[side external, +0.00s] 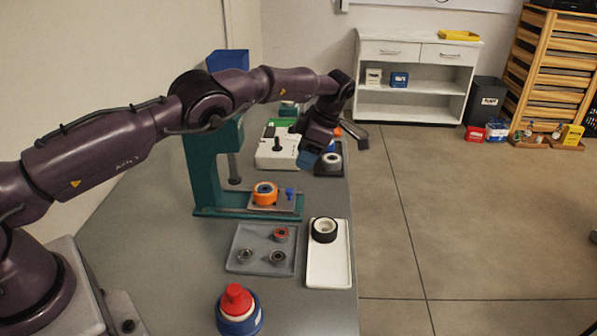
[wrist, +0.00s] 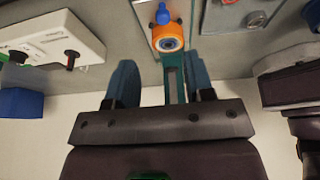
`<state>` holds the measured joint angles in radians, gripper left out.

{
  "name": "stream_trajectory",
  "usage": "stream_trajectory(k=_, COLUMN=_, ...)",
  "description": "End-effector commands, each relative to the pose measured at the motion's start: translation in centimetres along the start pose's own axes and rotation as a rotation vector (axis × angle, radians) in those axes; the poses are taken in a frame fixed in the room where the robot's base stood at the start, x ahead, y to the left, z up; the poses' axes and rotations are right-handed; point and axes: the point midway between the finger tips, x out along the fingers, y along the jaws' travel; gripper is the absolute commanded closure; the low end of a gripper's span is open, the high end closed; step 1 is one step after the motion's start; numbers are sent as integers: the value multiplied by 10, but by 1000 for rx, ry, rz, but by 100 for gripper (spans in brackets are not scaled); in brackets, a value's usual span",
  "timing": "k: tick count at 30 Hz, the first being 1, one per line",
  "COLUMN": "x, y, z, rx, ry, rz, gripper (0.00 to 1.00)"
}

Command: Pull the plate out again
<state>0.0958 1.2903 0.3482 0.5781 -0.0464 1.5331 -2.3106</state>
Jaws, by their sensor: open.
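The small grey plate (side external: 285,207) lies on the base of the teal press (side external: 203,175), at its front right side. It carries an orange ring-shaped part (side external: 265,193) and a blue knob (side external: 290,193). In the wrist view, the orange part (wrist: 168,38) and blue knob (wrist: 162,14) show at the top, beyond my fingertips, with the plate (wrist: 182,12) around them. My gripper (side external: 332,148) is open and empty, in the air behind and to the right of the plate. In the wrist view my gripper (wrist: 160,80) has its two blue-teal fingers apart, with a teal press part showing between them.
A white box (side external: 268,160) with a black knob stands behind the press. A grey tray (side external: 243,263) with several small parts and a white tray (side external: 330,268) with a black-and-white ring lie in front. A red-topped blue part (side external: 238,312) stands nearest. The table's right edge is close.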

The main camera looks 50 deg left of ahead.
Motion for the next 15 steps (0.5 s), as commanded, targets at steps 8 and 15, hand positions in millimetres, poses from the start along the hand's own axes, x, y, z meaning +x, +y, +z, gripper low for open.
stream_trajectory(k=8, x=-36, y=-3, z=-42, rx=-199, ry=-209, rz=-63, gripper=52)
stream_trajectory(k=15, x=-20, y=-4, z=-54, rx=-367, ry=-341, rz=-108, gripper=52)
